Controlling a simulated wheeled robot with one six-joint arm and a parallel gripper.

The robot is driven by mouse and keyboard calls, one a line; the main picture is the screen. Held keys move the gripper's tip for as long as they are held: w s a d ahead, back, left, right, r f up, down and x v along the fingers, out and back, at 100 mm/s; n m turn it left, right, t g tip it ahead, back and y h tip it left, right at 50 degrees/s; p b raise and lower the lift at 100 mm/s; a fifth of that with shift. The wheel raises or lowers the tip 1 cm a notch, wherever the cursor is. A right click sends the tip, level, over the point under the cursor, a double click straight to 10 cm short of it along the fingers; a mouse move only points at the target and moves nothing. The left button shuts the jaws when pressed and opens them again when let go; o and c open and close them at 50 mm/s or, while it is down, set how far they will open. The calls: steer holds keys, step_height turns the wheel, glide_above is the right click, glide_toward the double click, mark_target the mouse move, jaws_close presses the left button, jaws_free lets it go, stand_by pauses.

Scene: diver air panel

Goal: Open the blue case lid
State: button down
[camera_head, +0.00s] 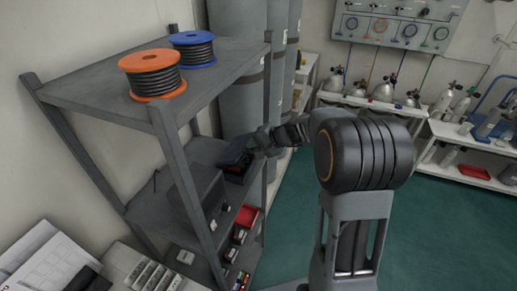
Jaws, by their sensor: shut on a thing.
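My gripper (250,153) reaches in from the right to the middle shelf of the grey rack. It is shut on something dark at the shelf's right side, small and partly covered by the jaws. A dark grey, box-like thing (197,196) stands to the left on the same shelf, partly behind a rack post. No case shows as clearly blue, and I cannot tell which dark thing is the case or how its lid stands.
The grey rack (95,88) holds an orange spool (151,62) and a blue spool (193,38) on top. Its posts stand close around my gripper. A red bin (246,216) is lower down. Tall grey cylinders (238,75) stand behind. Green floor (440,225) is clear at right.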

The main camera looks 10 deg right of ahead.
steer(key=shift+g+h, duration=0.4)
steer(key=shift+h, duration=0.2)
steer(key=a+r, duration=0.1)
steer(key=w+a+r+p, duration=0.1)
steer(key=w+r, duration=0.1)
steer(key=shift+a+r+p, duration=0.25)
steer(key=shift+a+p, duration=0.05)
steer(key=shift+a, duration=0.1)
steer(key=w+a, duration=0.1)
steer(key=w+a+r+p, duration=0.1)
steer(key=w+a+r, duration=0.1)
steer(key=a, duration=0.1)
steer(key=shift+a, duration=0.1)
steer(key=shift+w+a+g+h+p, duration=0.3)
steer(key=shift+w+a+p, duration=0.3)
steer(key=shift+p, duration=0.4)
steer(key=shift+w+a+g+h+p, duration=0.2)
steer(key=shift+w+a+h+p, duration=0.15)
steer(key=shift+a+p, duration=0.5)
steer(key=shift+d, duration=0.1)
steer(key=c, duration=1.3)
jaws_free()
steer(key=shift+o, duration=0.3)
